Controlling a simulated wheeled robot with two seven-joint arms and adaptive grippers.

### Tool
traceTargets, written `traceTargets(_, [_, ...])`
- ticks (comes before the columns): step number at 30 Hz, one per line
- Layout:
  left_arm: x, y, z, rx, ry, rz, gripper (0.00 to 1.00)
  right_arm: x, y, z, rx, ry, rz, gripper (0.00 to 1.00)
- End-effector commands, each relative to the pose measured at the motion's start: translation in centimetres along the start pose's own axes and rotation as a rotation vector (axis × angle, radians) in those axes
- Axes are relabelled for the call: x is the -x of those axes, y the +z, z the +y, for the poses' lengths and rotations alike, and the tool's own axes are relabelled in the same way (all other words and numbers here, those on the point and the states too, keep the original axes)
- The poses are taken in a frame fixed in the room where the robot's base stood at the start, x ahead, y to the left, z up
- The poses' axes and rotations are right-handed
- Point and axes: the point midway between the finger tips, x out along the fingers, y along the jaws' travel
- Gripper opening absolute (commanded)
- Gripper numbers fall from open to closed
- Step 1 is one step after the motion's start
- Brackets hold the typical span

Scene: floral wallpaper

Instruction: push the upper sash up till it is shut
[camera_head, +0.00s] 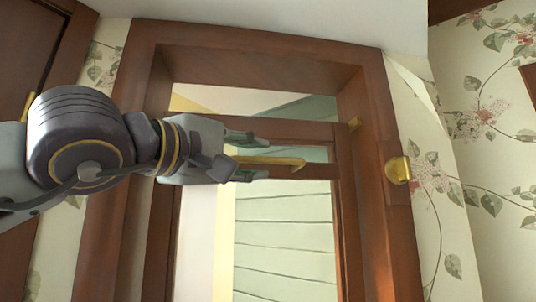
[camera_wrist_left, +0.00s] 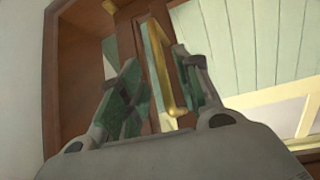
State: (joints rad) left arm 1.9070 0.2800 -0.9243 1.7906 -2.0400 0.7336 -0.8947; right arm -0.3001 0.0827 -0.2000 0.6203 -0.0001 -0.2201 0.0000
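The upper sash (camera_head: 310,131) is brown wood inside the brown window frame, with an open gap above its top rail. A brass bar handle (camera_head: 285,161) is on the sash, and it also shows in the left wrist view (camera_wrist_left: 162,62). My left gripper (camera_head: 254,156) reaches in from the left. Its green-padded fingers stand apart, one on each side of the handle; in the left wrist view the gripper (camera_wrist_left: 165,88) has visible space beside the bar. I cannot tell whether a finger touches the handle or the rail. My right gripper is not in view.
The frame's head (camera_head: 260,55) spans above the sash and the right jamb (camera_head: 375,230) stands beside it. A brass knob (camera_head: 398,170) sticks out on the right casing. Pale green siding (camera_head: 285,235) shows through the window. A dark wooden door or panel (camera_head: 35,55) is at far left.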

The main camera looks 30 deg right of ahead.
Motion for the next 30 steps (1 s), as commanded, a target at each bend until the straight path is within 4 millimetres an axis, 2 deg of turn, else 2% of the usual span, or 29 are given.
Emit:
traceTargets(6, [-2.7,0.1,0.2,0.000,-0.001,-0.002,0.34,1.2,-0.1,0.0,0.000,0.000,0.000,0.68])
traceTargets(12, [-4.5,0.0,0.2,0.001,0.000,-0.002,0.34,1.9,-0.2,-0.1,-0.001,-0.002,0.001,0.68])
traceTargets(18, [-5.3,0.1,0.0,0.001,-0.001,-0.002,0.34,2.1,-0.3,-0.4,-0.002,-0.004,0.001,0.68])
traceTargets(27, [-5.4,0.1,0.0,0.000,0.000,-0.001,0.34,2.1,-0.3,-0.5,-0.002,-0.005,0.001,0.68])
traceTargets(28, [-5.4,0.1,0.0,0.000,0.000,-0.001,0.32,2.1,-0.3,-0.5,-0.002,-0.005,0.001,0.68])
traceTargets(30, [-5.4,0.1,0.0,0.000,0.000,-0.001,0.23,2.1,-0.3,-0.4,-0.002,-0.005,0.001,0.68])
